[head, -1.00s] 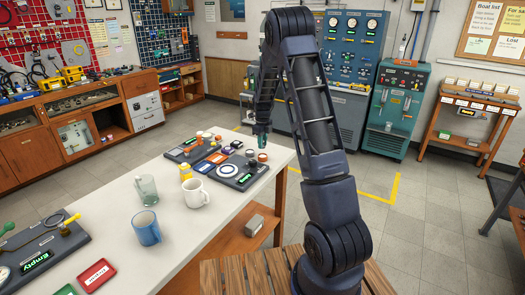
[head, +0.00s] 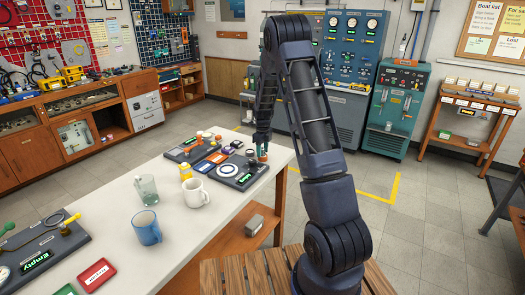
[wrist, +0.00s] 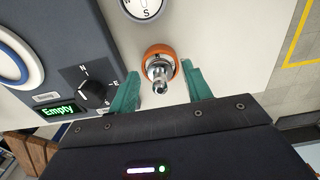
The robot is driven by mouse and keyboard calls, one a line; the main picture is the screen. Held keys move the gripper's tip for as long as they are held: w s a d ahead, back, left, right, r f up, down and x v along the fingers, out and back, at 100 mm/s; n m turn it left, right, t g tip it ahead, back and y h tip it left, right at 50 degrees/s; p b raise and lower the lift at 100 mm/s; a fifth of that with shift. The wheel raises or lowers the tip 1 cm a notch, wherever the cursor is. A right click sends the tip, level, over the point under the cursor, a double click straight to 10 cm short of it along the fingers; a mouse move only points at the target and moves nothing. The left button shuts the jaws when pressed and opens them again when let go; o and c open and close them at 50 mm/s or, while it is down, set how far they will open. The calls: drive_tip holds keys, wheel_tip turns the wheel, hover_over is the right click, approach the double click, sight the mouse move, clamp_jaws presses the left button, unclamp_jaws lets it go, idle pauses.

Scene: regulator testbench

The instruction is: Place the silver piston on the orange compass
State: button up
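In the wrist view, the silver piston (wrist: 159,75) stands over a round orange thing, probably the orange compass (wrist: 158,51), with the orange rim showing around it. Whether the piston rests right on it I cannot tell. The green fingers of my gripper (wrist: 161,68) are spread, one on each side of the piston, with gaps visible between them and it. In the head view, my gripper (head: 263,146) is low over the far right end of the white table, at the orange compass (head: 262,157). The piston is too small to make out there.
A white compass (wrist: 143,6) lies just beyond the orange one. A dark panel (head: 247,178) with a black knob (wrist: 95,92) and an "Empty" sign (wrist: 58,112) sits to the left. Mugs (head: 195,193) stand nearer. The table's right edge is close.

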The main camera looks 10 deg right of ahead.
drive_tip(key=shift+r, duration=0.1)
wheel_tip(320, 180, up, 12)
drive_tip(key=s+d+r+n+t, duration=0.1)
drive_tip(key=s+d+r+n, duration=0.1)
drive_tip(key=s+r+n, duration=0.65)
drive_tip(key=s+r+n+t, duration=0.1)
drive_tip(key=s+r+n, duration=0.4)
drive_tip(key=s+r, duration=0.6)
drive_tip(key=s+d+f+n+t, duration=0.1)
drive_tip(key=s+n+t, duration=0.1)
drive_tip(key=s+n, duration=1.1)
drive_tip(key=s, duration=1.2)
drive_tip(key=shift+s+d+f+t, duration=0.2)
drive_tip(key=shift+s+d+t, duration=0.1)
